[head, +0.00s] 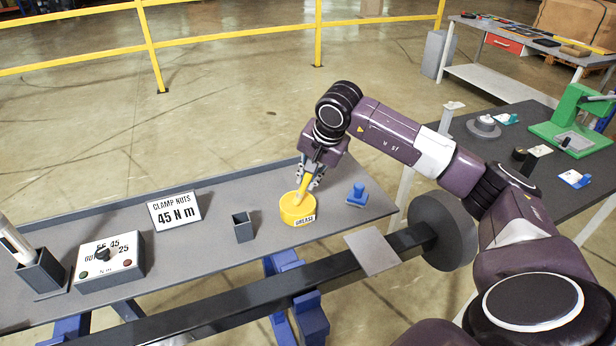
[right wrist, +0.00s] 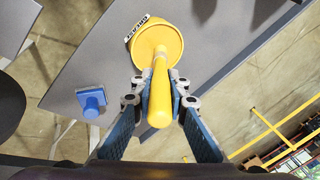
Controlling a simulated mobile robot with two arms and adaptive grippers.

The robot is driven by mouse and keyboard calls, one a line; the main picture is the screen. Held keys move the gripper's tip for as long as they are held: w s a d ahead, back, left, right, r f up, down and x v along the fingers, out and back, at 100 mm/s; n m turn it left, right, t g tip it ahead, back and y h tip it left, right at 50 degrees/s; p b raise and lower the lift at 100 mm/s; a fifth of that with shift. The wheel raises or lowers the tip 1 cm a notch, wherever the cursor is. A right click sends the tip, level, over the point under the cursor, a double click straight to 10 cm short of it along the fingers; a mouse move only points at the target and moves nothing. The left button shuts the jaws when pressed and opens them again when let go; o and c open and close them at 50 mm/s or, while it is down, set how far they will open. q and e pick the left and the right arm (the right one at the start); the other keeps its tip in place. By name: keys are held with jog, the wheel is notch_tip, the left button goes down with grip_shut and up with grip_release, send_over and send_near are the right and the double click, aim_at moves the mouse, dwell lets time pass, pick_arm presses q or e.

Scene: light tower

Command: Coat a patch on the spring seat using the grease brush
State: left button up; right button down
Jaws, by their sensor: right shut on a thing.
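The grease brush is a yellow handle (head: 303,186), standing tilted with its lower end in the yellow grease tub (head: 297,212). My right gripper (head: 308,178) is shut on this handle just above the tub. In the right wrist view the handle (right wrist: 159,100) lies between the fingers (right wrist: 156,86), with the tub (right wrist: 150,38) beyond. The bristles are hidden in the tub. A flat grey square plate (head: 372,252), which looks like the spring seat, sits on the dark beam (head: 230,305) right of and nearer than the tub. My left gripper is not in view.
The grey bench (head: 200,255) carries a small dark open box (head: 243,227), a blue block (head: 357,195), a "45 N m" sign (head: 174,210) and a control box (head: 110,262). A round disc (head: 443,232) ends the beam. A dark table (head: 520,150) with a green press stands right.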

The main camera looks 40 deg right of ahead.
jog(key=shift+r+p, duration=2.1)
jog(key=shift+r, duration=1.3)
